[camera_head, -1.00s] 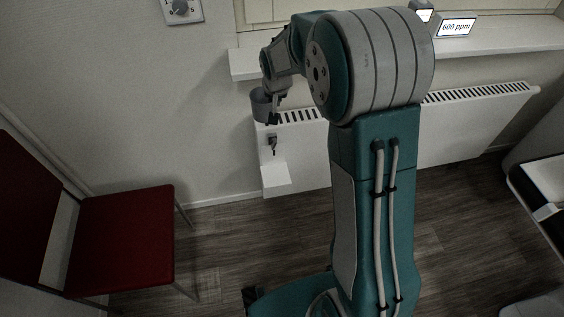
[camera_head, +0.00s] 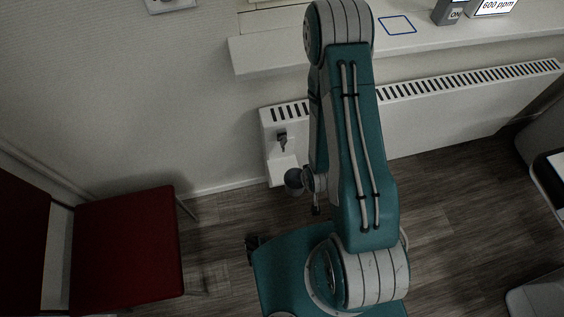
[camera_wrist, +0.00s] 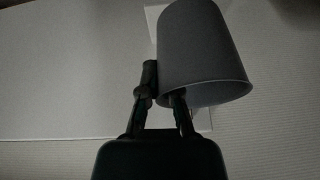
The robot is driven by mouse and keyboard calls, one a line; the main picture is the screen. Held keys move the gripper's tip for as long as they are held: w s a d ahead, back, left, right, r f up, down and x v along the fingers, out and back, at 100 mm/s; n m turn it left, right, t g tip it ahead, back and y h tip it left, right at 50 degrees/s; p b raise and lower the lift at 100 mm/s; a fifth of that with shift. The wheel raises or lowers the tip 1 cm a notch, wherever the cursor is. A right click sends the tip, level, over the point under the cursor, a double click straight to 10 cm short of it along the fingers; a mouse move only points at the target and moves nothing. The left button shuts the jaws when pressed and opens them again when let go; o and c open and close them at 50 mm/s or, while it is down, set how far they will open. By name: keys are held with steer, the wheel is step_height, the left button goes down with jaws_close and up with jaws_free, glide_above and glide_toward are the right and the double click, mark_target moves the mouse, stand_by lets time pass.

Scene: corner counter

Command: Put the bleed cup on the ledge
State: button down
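The bleed cup, a plain grey cup (camera_head: 294,179), is held in front of the lower left end of the radiator. In the wrist view the cup (camera_wrist: 200,50) fills the upper middle, with its open rim toward my gripper (camera_wrist: 163,98). One finger is outside the cup wall and the other reaches in at the mouth, so the wall is pinched between them. In the head view my gripper is small beside the cup, partly hidden by my arm. The ledge is the white window sill (camera_head: 445,42) above the radiator, well above the cup. A blue square outline (camera_head: 397,25) is marked on it.
The white radiator (camera_head: 440,112) runs below the sill, with a dark valve (camera_head: 282,139) at its left end. A grey box (camera_head: 447,12) and a "600 ppm" display (camera_head: 494,7) stand on the sill. A red chair (camera_head: 125,245) stands at left.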

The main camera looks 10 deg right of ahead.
steer(key=shift+a+m, duration=0.35)
steer(key=shift+m, duration=0.05)
steer(key=w+f, duration=0.4)
steer(key=w, duration=0.4)
glide_toward(293, 161)
steer(key=a+r, duration=0.1)
steer(key=a, duration=0.1)
steer(key=shift+w+d+f, duration=0.2)
steer(key=shift+w+f, duration=0.2)
steer(key=shift+w, duration=0.05)
steer(key=shift+f, duration=1.6)
steer(key=c, duration=0.8)
jaws_free()
